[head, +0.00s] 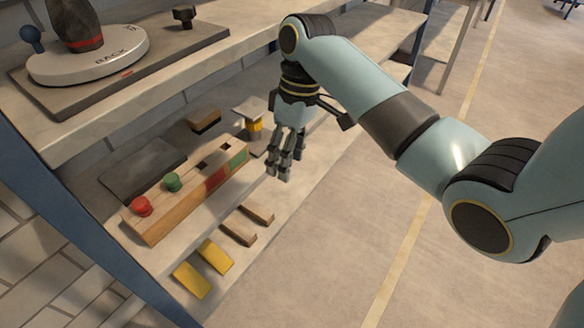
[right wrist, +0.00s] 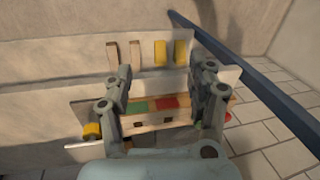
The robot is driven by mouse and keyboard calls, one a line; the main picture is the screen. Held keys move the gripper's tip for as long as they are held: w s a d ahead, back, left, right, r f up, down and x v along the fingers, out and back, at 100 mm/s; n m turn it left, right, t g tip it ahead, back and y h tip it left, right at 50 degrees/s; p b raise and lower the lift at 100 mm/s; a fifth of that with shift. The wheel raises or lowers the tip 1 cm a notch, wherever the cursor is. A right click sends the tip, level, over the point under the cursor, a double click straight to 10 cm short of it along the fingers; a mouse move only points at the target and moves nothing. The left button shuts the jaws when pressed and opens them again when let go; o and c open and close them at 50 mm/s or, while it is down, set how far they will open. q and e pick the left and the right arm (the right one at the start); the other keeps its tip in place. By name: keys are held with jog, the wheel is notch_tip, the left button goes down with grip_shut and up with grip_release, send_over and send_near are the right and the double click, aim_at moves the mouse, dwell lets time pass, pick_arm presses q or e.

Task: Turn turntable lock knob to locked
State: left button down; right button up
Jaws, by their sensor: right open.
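A white turntable disc (head: 88,64) marked BACK sits on a dark base plate (head: 62,104) on the upper shelf at top left of the head view. A dark knob (head: 184,14) stands on the plate's far right corner. A blue ball-topped knob (head: 32,36) stands at the left. I cannot tell which is the lock knob or its setting. My right gripper (head: 279,174) is open and empty, pointing down over the lower shelf, below and right of the turntable. Its fingers also show in the right wrist view (right wrist: 163,85). My left gripper is not in view.
The lower shelf holds a wooden block (head: 160,222) with red and green pegs (head: 173,182), wooden strips (head: 239,228), yellow pieces (head: 191,280) and a yellow-banded stand (head: 251,130). The upper shelf edge (head: 150,108) lies between gripper and turntable.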

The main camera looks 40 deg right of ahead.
jog(key=shift+s+d+f, duration=0.1)
jog(key=shift+s+f, duration=0.25)
jog(key=shift+f, duration=0.5)
jog(key=shift+s+f, duration=0.3)
jog(key=shift+f, duration=0.55)
jog(key=s+d+f+m+h+b, duration=0.1)
jog(key=s+f+b, duration=0.5)
jog(key=s+f, duration=0.7)
jog(key=s+d+f+m+t+h+b, duration=0.1)
jog(key=s+d+f+m+b, duration=0.1)
jog(key=s+f+b, duration=0.5)
jog(key=s+d+f+m+h+b, duration=0.1)
jog(key=s+f+b, duration=0.6)
jog(key=s+f, duration=1.2)
jog(key=shift+d+f+t, duration=0.3)
jog(key=shift+d+f, duration=0.25)
jog(key=shift+f, duration=6.65)
